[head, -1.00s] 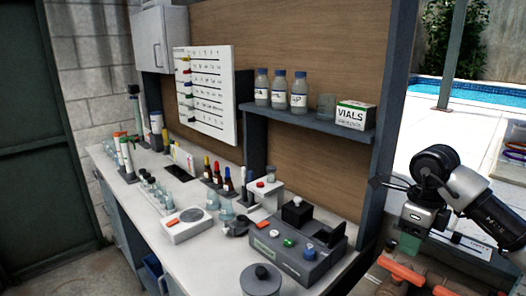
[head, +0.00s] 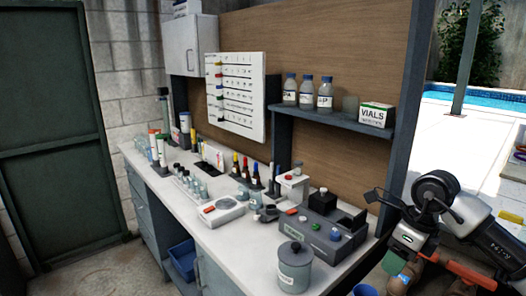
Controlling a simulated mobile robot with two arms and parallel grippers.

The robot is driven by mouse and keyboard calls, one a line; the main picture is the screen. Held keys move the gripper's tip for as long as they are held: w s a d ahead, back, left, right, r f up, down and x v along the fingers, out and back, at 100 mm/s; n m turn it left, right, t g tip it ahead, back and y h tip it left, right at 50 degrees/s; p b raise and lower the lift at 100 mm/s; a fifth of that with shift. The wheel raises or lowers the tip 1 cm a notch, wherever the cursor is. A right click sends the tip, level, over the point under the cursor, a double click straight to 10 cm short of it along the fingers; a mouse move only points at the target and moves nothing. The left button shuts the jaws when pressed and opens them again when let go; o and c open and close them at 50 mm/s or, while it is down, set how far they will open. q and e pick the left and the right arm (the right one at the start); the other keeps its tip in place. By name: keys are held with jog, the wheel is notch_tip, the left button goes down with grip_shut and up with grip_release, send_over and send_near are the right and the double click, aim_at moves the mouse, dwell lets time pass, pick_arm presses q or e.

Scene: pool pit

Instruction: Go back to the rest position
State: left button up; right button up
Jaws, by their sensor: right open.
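My right gripper (head: 411,210) is at the right side of the head view, in front of the right end of the workbench. It is open, with its dark fingers spread apart, and I see nothing between them. The arm comes in from the right edge and bends at a dark round joint. My left gripper is not in view.
The workbench (head: 235,240) carries a grey lidded pot (head: 294,268), a grey tester box (head: 322,228), a scale (head: 221,210) and several bottles. A shelf (head: 335,120) holds bottles and a vials box (head: 376,115). Orange-handled pipework (head: 455,270) lies below my right gripper. Floor shows at left.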

jog(key=s+a+f+y, duration=0.25)
jog(key=a+y, duration=0.55)
jog(key=a, duration=0.7)
jog(key=s+a+r+m+t+y, duration=0.3)
jog(key=a+r+m+t+y, duration=0.35)
jog(key=m+y, duration=0.2)
jog(key=s+d+f+m+t+h, duration=0.1)
jog(key=d+f+m+t+h, duration=0.65)
jog(key=m, duration=0.65)
jog(key=s+d+f+m+t+h, duration=0.15)
jog(key=d+f+m+h, duration=0.4)
jog(key=m+h, duration=0.75)
jog(key=s+d+f+m+g+y, duration=0.1)
jog(key=s+f+m+g, duration=0.3)
jog(key=s+f+g, duration=0.45)
jog(key=s+d+f+m+g+y, duration=0.1)
jog(key=s+f+m+g, duration=0.4)
jog(key=s, duration=0.7)
notch_tip(320, 180, down, 27)
jog(key=s+n, duration=0.1)
jog(key=n, duration=0.1)
jog(key=s+d+f+g, duration=0.1)
jog(key=s+d+f, duration=0.1)
jog(key=s+f, duration=1.4)
jog(key=shift+d+h, duration=0.3)
jog(key=shift+d, duration=0.05)
